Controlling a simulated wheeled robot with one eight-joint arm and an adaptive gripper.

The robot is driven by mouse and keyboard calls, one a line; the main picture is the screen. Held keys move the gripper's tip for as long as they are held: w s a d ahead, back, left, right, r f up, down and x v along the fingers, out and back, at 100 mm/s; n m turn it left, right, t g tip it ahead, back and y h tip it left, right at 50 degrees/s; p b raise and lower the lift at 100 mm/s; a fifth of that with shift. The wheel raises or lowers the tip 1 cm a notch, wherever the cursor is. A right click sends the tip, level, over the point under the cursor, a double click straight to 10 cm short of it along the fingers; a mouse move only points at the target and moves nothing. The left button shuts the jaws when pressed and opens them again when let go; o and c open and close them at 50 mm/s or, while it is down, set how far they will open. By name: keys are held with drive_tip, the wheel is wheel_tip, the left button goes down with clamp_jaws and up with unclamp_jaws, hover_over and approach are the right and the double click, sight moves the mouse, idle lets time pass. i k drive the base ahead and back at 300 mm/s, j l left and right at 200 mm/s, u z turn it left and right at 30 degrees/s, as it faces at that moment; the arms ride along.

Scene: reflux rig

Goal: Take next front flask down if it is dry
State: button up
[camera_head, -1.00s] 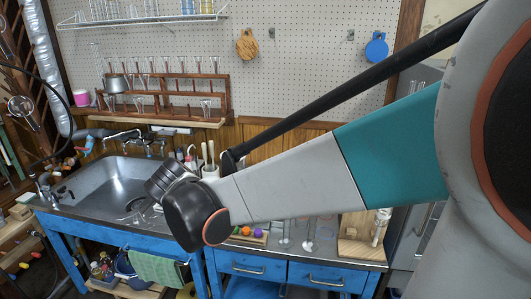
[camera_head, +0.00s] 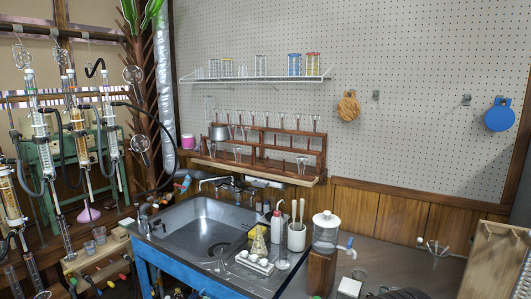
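A stepped wooden rack (camera_head: 262,148) stands on a ledge behind the sink. Several clear glass vessels hang or stand along its upper row. On its lower front part I see a clear glass vessel (camera_head: 302,164) at the right and another (camera_head: 238,153) left of the middle. They are too small to tell whether they are flasks, or wet or dry. My gripper does not show in this view.
The reflux rig (camera_head: 40,135) with glass columns and black hoses fills the left. A metal sink (camera_head: 205,228) lies below the rack. A glass dispenser (camera_head: 326,232), a white utensil pot (camera_head: 297,236) and bottles crowd the counter. A wooden board (camera_head: 490,265) stands at right.

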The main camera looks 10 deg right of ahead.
sight(237, 150)
drive_tip(key=i+j+z, duration=0.8)
drive_tip(key=z, duration=0.15)
drive_tip(key=i+j, duration=0.15)
drive_tip(key=j, duration=0.2)
drive_tip(key=i+j, duration=0.2)
drive_tip(key=j, duration=0.15)
drive_tip(key=i+j+z, duration=0.1)
drive_tip(key=j, duration=0.3)
drive_tip(key=i+j, duration=0.2)
drive_tip(key=j, duration=0.15)
drive_tip(key=i+j, duration=0.2)
drive_tip(key=j, duration=0.2)
